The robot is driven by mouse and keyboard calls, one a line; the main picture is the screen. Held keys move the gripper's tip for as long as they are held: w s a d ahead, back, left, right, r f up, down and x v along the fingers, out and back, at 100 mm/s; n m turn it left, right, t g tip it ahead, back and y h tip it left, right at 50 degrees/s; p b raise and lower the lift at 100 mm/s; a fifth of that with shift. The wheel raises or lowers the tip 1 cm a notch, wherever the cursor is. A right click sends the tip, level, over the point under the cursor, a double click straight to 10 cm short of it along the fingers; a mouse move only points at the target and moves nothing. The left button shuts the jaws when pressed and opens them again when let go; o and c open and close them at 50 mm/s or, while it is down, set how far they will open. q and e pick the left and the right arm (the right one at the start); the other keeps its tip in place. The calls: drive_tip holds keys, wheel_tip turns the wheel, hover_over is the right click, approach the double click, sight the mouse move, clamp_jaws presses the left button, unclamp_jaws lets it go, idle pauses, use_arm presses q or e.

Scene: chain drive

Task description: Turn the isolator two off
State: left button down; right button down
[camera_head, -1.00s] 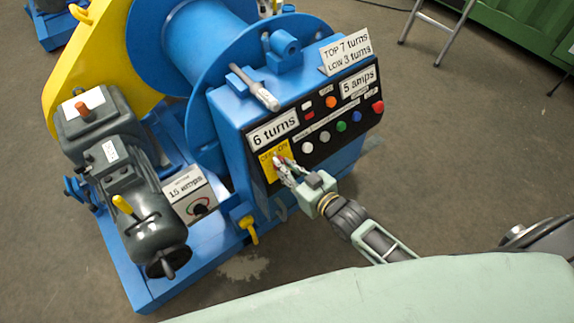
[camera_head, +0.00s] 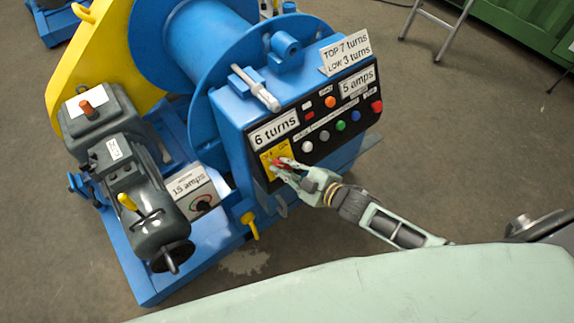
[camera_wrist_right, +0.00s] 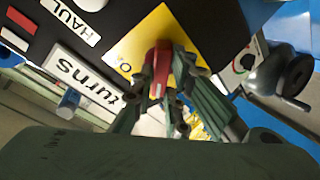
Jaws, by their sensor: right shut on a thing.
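The isolator is a red handle (camera_wrist_right: 159,70) on a yellow plate (camera_head: 272,160) at the lower left of the black control panel. My right gripper (camera_head: 284,167) is at the yellow plate, its fingers shut on the red handle. In the right wrist view the fingers (camera_wrist_right: 160,85) stand on both sides of the red handle, against the yellow plate (camera_wrist_right: 150,35). The lettering on the plate is partly covered by the fingers, so the handle's exact setting is hard to read. My left gripper is not in view.
The black panel (camera_head: 320,128) carries several coloured buttons and a "6 turns" label (camera_head: 275,130). A box labelled "15 amps" (camera_head: 190,188) with a dark knob stands lower left, beside a grey motor (camera_head: 150,210). Grey floor is open to the right.

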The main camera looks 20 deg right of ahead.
idle(0.5)
drive_tip(key=c, duration=1.7)
unclamp_jaws()
drive_tip(key=v, duration=1.2)
drive_tip(key=shift+w, duration=0.1)
